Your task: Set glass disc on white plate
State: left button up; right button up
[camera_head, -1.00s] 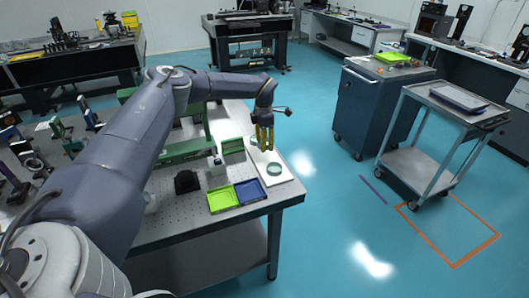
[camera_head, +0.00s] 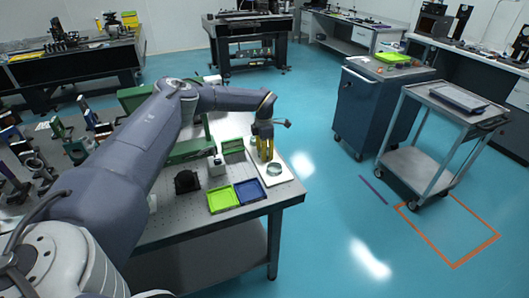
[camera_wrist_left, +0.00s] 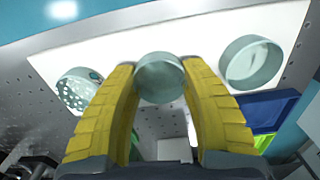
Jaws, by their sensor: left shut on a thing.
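My left gripper (camera_head: 266,158) is shut on a glass disc (camera_wrist_left: 160,77), a pale greenish round piece between the yellow fingertips. In the head view the fingers point down just over the white plate (camera_head: 284,179). The white plate (camera_wrist_left: 205,42) also shows behind the disc in the left wrist view. I cannot tell whether the held disc touches it. A pale green round dish (camera_head: 274,169) stands on the plate, right of the gripper; it also shows in the left wrist view (camera_wrist_left: 250,62). A round piece with holes (camera_wrist_left: 80,90) is on the plate's other side. My right gripper is out of view.
A yellow-green tray (camera_head: 221,199) and a blue tray (camera_head: 250,191) lie beside the plate on the perforated table. A black mount (camera_head: 187,181) and a small white item (camera_head: 216,165) stand left of them. A green frame stands behind.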

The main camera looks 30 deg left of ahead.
pick_arm(q)
jog(key=o, duration=1.3)
